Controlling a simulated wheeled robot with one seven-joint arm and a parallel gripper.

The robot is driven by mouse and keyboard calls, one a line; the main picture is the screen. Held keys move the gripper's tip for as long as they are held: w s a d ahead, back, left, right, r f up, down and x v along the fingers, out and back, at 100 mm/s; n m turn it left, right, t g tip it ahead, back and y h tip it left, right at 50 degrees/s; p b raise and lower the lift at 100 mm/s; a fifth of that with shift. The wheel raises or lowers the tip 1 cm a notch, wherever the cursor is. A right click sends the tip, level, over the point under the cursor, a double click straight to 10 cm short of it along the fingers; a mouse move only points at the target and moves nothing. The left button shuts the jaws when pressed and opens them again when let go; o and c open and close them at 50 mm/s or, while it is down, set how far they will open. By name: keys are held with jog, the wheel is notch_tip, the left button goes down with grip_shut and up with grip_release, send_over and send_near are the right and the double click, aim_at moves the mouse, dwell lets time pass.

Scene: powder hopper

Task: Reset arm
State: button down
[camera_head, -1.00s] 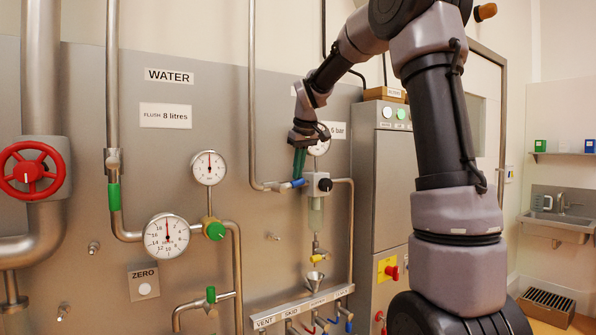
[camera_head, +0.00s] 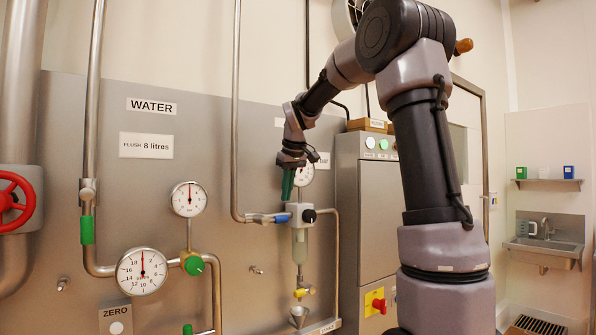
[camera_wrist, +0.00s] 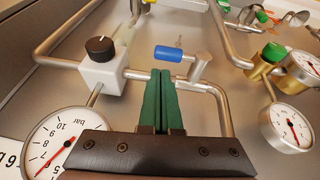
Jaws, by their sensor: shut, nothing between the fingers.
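My gripper (camera_head: 288,186) is raised in front of the grey panel (camera_head: 150,185), fingers pointing down. In the wrist view its two green fingers (camera_wrist: 164,100) are pressed together with nothing between them. Beyond the fingertips, a white regulator block with a black knob (camera_wrist: 102,50) and a blue-handled valve (camera_wrist: 168,54) show. In the head view the regulator block (camera_head: 296,213) and the blue valve handle (camera_head: 282,218) are just below the fingers. Whether the fingers touch anything there I cannot tell, but no contact shows.
A pressure gauge (camera_head: 304,174) sits behind the gripper. Other gauges (camera_head: 188,199) (camera_head: 142,271), pipes and green-handled valves are at left. A red handwheel (camera_head: 14,202) is at far left. A grey cabinet (camera_head: 378,215) stands to the right, and a sink (camera_head: 542,252) is at far right.

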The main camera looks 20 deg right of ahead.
jog(key=w+d+v, duration=0.1)
jog(key=d+v, duration=0.1)
jog(key=v, duration=0.7)
jog(key=s+f+m+t, duration=0.1)
jog(key=s+f, duration=0.3)
jog(key=s, duration=0.5)
jog(key=s+a+f+m+t+y, duration=0.1)
jog(key=s+f+m, duration=0.3)
jog(key=s, duration=0.5)
jog(key=s+a+f+m, duration=0.1)
jog(key=s+f+m, duration=0.2)
jog(key=s+f, duration=0.3)
jog(key=s, duration=0.3)
jog(key=shift+t, duration=0.4)
